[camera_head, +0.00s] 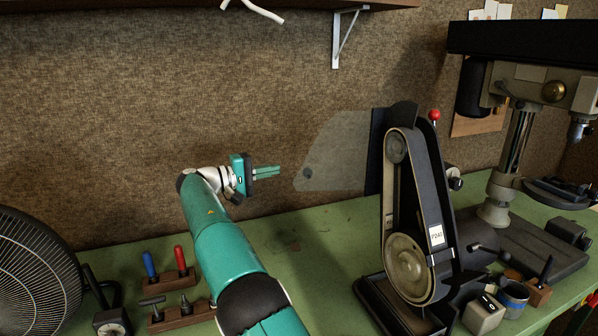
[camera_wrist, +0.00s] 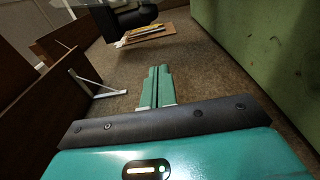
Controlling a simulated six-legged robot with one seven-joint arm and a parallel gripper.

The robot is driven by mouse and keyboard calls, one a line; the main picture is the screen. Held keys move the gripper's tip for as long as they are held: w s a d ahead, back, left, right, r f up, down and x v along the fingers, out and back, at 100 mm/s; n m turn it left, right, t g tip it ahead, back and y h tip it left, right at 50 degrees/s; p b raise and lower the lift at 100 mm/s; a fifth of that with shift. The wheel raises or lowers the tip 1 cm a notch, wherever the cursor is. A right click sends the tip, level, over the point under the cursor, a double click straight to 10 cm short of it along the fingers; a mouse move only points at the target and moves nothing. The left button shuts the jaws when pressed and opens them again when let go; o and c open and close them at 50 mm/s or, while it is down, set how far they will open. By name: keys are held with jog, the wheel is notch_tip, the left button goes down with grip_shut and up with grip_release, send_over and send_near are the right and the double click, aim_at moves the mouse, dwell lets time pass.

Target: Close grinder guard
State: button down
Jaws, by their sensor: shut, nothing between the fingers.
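The belt grinder (camera_head: 408,215) stands upright on the green bench, right of centre in the head view. Its guard (camera_head: 340,150) looks like a clear panel swung out to the left of the machine's upper part, with a dark round spot (camera_head: 307,173) near its lower left corner. My gripper (camera_head: 279,171) is left of the guard at about that spot's height, its fingers pointing right. The tips look close to the panel's left edge, apart from it in the picture; depth is hard to judge. In the wrist view my gripper (camera_wrist: 158,70) is shut and empty. I cannot make out the guard there.
A drill press (camera_head: 520,120) stands at the right. A fan (camera_head: 35,270) and tool blocks (camera_head: 180,280) are at the left. A tin (camera_head: 513,298) and small blocks sit right of the grinder. A shelf bracket (camera_head: 340,38) hangs above.

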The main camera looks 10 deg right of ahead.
jog(key=s+d, duration=0.2)
jog(key=d, duration=0.4)
jog(key=shift+d, duration=0.4)
jog(key=shift+r, duration=0.1)
jog(key=shift+s, duration=0.1)
